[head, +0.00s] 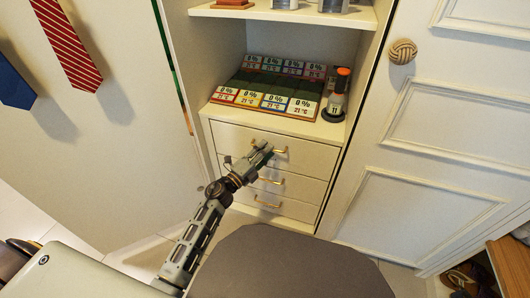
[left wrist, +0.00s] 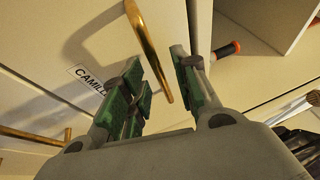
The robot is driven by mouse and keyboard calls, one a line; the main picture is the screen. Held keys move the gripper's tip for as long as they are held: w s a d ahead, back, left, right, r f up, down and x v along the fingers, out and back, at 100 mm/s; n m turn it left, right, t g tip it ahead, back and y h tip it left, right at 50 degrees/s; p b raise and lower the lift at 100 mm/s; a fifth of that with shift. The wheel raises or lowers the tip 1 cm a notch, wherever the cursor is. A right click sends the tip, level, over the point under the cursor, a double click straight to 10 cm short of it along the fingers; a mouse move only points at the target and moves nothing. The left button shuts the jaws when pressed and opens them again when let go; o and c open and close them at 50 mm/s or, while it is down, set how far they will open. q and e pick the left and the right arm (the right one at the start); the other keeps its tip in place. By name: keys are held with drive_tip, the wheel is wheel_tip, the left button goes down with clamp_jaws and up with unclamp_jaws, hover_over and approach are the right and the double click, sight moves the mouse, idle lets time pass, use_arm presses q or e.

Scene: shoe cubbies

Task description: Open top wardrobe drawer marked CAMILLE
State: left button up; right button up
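The top drawer (head: 312,157) of the white wardrobe unit is closed, above two more closed drawers. Its brass handle (left wrist: 146,40) runs between the fingers of my left gripper (left wrist: 160,76) in the left wrist view, with gaps visible beside the bar. A white label reading CAMILLE (left wrist: 88,78) is on the drawer front, partly covered by the green-padded fingers. In the head view my left gripper (head: 262,153) is at the top drawer's handle and covers part of it. It is open. My right gripper is not in view.
Lower drawer handles (head: 271,181) sit just below the gripper. Above the drawers, a shelf holds a colourful numbered board (head: 268,85) and an orange-topped bottle (head: 337,96). A panelled door with a knot-like knob (head: 403,51) stands at right. Ties (head: 67,45) hang at left.

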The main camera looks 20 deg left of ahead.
use_arm(q)
drive_tip(key=shift+w+d, duration=0.1)
drive_tip(key=shift+w, duration=0.05)
drive_tip(key=shift+c, duration=0.3)
clamp_jaws()
idle(0.3)
